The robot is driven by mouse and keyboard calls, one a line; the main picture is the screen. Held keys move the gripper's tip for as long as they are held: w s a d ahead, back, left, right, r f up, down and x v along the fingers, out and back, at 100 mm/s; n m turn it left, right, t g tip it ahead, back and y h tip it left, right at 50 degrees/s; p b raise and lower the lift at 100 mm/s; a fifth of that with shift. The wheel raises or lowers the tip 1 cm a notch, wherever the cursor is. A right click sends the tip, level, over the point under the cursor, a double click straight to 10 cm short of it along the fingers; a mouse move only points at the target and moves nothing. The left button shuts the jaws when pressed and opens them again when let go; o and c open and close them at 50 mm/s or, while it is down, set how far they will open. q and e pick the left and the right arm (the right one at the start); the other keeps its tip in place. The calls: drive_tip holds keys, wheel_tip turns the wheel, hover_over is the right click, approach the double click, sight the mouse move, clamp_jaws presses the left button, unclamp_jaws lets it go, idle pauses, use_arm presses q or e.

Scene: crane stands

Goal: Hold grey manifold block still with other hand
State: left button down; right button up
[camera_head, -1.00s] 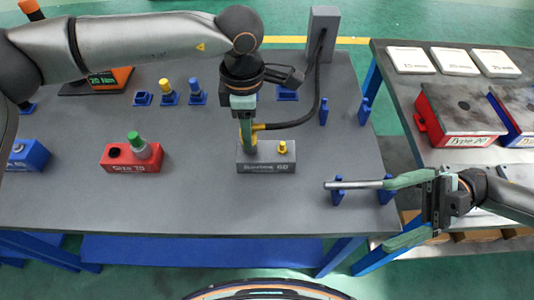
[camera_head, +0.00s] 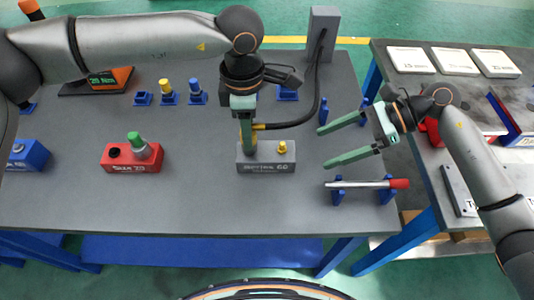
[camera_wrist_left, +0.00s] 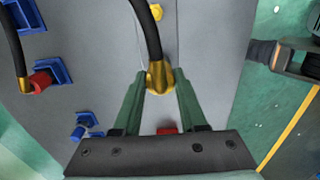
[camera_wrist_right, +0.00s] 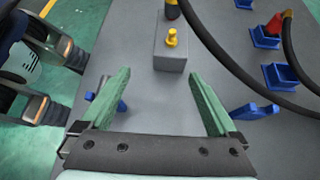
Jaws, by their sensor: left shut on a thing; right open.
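The grey manifold block (camera_head: 266,160) sits on the grey table, with a yellow fitting (camera_head: 283,147) upright on its right part. My left gripper (camera_head: 247,138) points down over the block's left part. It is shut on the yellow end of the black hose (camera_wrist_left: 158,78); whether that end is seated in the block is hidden. My right gripper (camera_head: 325,148) is open and empty to the right of the block, fingers pointing at it, apart from it. In the right wrist view the block (camera_wrist_right: 170,58) stands ahead, beyond the fingertips.
A silver bar with a red handle (camera_head: 398,184) rests on blue holders in front of my right gripper. The black hose (camera_head: 316,100) loops from a grey post (camera_head: 322,35). A red block (camera_head: 132,158) stands left. The table between right gripper and grey block is clear.

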sight(294, 154)
drive_tip(key=shift+w+a+f+t, duration=0.2)
drive_tip(key=shift+w+t, duration=0.1)
drive_tip(key=shift+w, duration=0.35)
drive_tip(key=shift+a+f, duration=0.15)
drive_tip(key=shift+f, duration=0.05)
drive_tip(key=shift+x, duration=4.15)
drive_tip(key=shift+c, duration=0.2)
clamp_jaws()
